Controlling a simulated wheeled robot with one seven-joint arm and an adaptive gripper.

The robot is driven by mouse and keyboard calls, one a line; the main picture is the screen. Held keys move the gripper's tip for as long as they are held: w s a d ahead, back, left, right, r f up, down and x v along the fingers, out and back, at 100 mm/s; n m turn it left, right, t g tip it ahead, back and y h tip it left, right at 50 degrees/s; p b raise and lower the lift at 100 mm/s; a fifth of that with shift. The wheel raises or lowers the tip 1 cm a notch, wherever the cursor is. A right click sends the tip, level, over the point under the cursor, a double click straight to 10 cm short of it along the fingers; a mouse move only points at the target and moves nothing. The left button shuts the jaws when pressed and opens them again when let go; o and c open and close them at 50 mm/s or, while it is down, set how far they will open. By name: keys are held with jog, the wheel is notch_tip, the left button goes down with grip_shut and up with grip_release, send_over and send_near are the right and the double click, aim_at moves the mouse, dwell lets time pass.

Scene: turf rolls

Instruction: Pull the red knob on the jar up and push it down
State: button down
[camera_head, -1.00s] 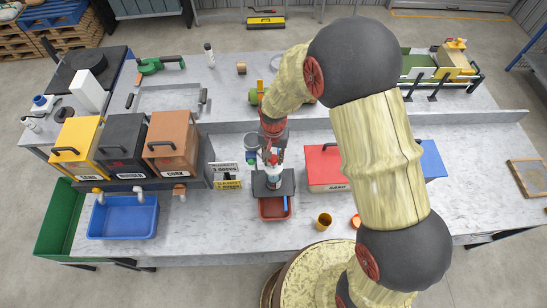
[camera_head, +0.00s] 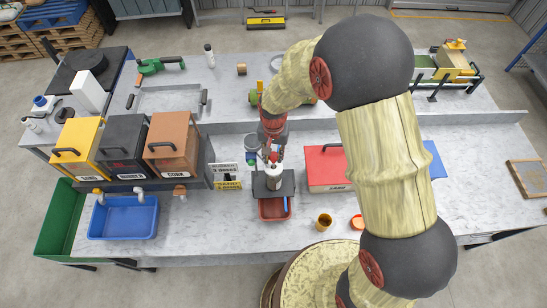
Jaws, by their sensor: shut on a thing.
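The jar (camera_head: 274,180) is a small pale upright cylinder on a dark stand near the middle of the front bench. Its red knob (camera_head: 273,158) shows as a small red spot at the jar's top, between my gripper's fingers. My gripper (camera_head: 272,156) points down over the jar and is shut on the knob. The fingers cover part of the knob, and its exact height above the jar is too small to tell.
A reddish tray (camera_head: 274,216) sits in front of the stand. Bins (camera_head: 121,160) and a blue tub (camera_head: 123,232) stand farther left.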

aim_at(273, 155)
notch_tip(273, 155, up, 3)
jog(key=shift+r, duration=0.1)
jog(key=shift+w, duration=0.15)
jog(key=c, duration=1.9)
grip_release()
jog(key=o, duration=0.4)
notch_tip(273, 155, up, 12)
